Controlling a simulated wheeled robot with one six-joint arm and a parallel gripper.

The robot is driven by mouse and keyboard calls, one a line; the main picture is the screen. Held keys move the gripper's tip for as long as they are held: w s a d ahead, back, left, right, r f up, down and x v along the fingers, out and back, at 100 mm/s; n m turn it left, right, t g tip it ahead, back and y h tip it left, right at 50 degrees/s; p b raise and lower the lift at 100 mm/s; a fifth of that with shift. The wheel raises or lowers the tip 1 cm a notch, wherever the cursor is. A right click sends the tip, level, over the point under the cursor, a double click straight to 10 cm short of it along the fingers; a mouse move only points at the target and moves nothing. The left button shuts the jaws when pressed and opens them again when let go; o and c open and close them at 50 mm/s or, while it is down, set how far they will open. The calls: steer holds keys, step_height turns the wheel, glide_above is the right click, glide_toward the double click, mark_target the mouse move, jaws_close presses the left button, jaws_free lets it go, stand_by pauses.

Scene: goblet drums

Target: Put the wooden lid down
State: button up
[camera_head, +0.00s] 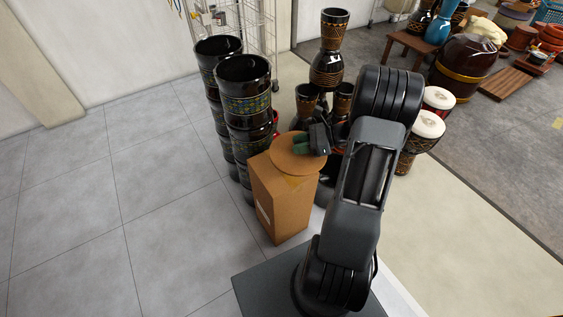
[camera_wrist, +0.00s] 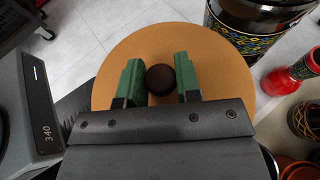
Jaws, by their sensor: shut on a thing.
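The wooden lid (camera_head: 286,160) is a round, flat, tan disc. In the head view it is over the top of a brown cardboard box (camera_head: 283,210); I cannot tell whether it touches the box. In the wrist view the lid (camera_wrist: 160,45) looks flat and fills the middle, with a dark round knob (camera_wrist: 160,80) at its centre. My gripper (camera_head: 301,143) has green fingertips, one on each side of the knob, and is shut on it. In the wrist view my gripper (camera_wrist: 160,78) covers the lid's near part.
Tall stacks of black patterned drums (camera_head: 245,100) stand just behind and left of the box. Goblet drums (camera_head: 328,60) stand behind it, and white-topped drums (camera_head: 425,125) stand to the right. Grey tiled floor (camera_head: 90,220) is clear on the left.

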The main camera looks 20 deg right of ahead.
mark_target(283, 152)
steer(key=w+a+f, duration=0.1)
steer(key=f, duration=0.1)
steer(key=w+a+f+b, duration=0.1)
steer(key=f, duration=0.1)
steer(key=w+a+f+b, duration=0.1)
steer(key=w+a+f, duration=0.1)
steer(key=shift+f, duration=0.1)
steer(key=shift+f+b, duration=1.05)
steer(key=shift+f, duration=0.55)
steer(key=shift+f, duration=0.2)
steer(key=o, duration=1)
steer(key=shift+r, duration=0.1)
